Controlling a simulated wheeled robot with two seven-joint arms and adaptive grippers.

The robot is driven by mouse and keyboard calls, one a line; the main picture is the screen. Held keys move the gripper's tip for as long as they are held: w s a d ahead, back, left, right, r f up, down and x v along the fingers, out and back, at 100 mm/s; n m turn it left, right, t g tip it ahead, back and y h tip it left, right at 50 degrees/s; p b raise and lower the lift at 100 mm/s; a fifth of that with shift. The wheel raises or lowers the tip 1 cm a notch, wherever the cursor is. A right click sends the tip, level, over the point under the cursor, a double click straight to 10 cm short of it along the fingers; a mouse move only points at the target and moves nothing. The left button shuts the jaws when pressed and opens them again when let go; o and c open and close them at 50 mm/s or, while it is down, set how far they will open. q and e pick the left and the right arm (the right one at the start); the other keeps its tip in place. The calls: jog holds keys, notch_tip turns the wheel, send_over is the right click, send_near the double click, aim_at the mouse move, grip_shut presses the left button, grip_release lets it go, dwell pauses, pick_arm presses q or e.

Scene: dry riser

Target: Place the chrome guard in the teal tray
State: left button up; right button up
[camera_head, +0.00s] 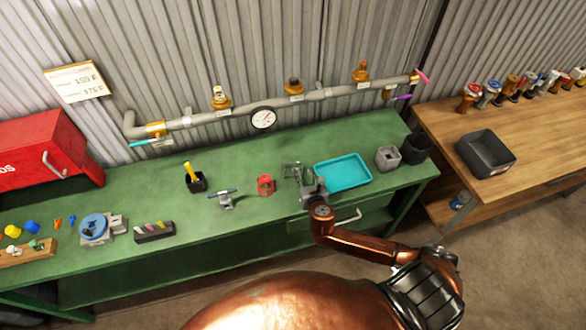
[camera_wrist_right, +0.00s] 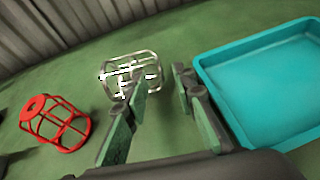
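The chrome guard (camera_wrist_right: 131,75) is a small shiny wire cage lying on the green bench in the right wrist view. In the head view the chrome guard (camera_head: 290,170) is small, at the far left side of my right gripper (camera_head: 305,178). In the wrist view my right gripper (camera_wrist_right: 160,80) is open, its two green-padded fingers apart; the left finger overlaps the guard's near edge. Whether they touch, I cannot tell. The teal tray (camera_head: 342,172) is empty, just right of the gripper; it also shows in the wrist view (camera_wrist_right: 265,85). My left gripper is not in view.
A red cage guard (camera_wrist_right: 56,122) stands left of the chrome one. Grey (camera_head: 388,158) and black (camera_head: 416,149) containers are right of the tray. A pipe with valves and a gauge (camera_head: 263,118) runs along the bench's back. A vise-like tool (camera_head: 226,199) is further left.

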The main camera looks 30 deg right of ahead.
aim_at(302, 170)
jog(key=x, duration=0.3)
jog(key=shift+f, duration=0.15)
jog(key=shift+w+d+f+b, duration=0.2)
jog(key=shift+w+b, duration=0.1)
jog(key=shift+w, duration=0.15)
jog(key=shift+a, duration=0.1)
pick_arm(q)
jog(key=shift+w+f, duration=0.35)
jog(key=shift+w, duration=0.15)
pick_arm(e)
grip_shut()
